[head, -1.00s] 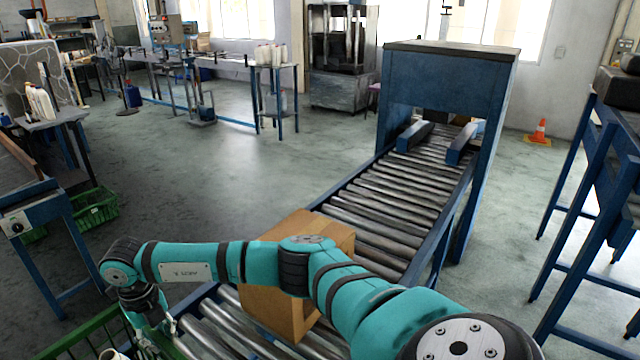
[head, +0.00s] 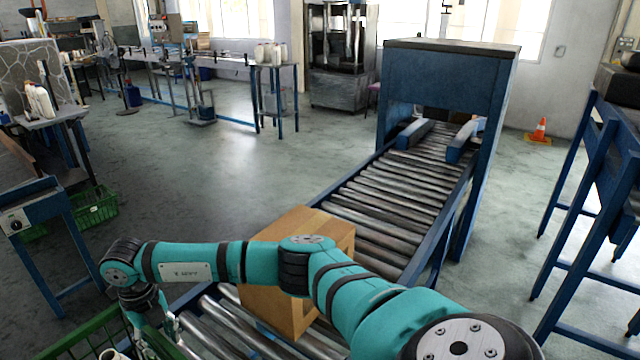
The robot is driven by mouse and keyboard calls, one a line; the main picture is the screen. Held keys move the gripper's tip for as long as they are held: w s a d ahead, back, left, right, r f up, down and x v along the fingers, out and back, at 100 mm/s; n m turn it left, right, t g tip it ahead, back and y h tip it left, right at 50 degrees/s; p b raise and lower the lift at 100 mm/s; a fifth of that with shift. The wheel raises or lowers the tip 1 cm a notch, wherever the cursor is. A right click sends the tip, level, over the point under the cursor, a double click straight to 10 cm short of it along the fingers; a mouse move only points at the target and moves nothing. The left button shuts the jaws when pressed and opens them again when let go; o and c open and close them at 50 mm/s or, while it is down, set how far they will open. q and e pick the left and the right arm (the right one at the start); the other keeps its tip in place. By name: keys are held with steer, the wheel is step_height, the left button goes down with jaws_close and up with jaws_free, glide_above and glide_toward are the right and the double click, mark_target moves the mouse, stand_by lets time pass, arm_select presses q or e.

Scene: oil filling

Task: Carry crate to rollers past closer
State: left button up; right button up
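A green crate (head: 75,343) shows at the bottom left edge, close to me. Only its rim and part of its slatted side are in view, with a white bottle top (head: 110,354) inside. My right gripper (head: 160,335) hangs at the crate's right end, its fingers mostly hidden, so I cannot tell whether they are shut on it. My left gripper is not in view. The roller conveyor (head: 385,215) runs from the bottom centre away to the blue closer (head: 448,80), which stands over its far part.
A cardboard box (head: 277,303) sits on the near rollers, partly behind my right arm. Another green crate (head: 95,207) lies on the floor at left beside a blue stand (head: 45,225). A blue frame (head: 590,210) stands at right. An orange cone (head: 538,130) stands by the wall. The middle floor is clear.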

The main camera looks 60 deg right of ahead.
steer(key=shift+r, duration=0.1)
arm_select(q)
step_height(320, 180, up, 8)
arm_select(e)
step_height(320, 180, up, 12)
stand_by(0.4)
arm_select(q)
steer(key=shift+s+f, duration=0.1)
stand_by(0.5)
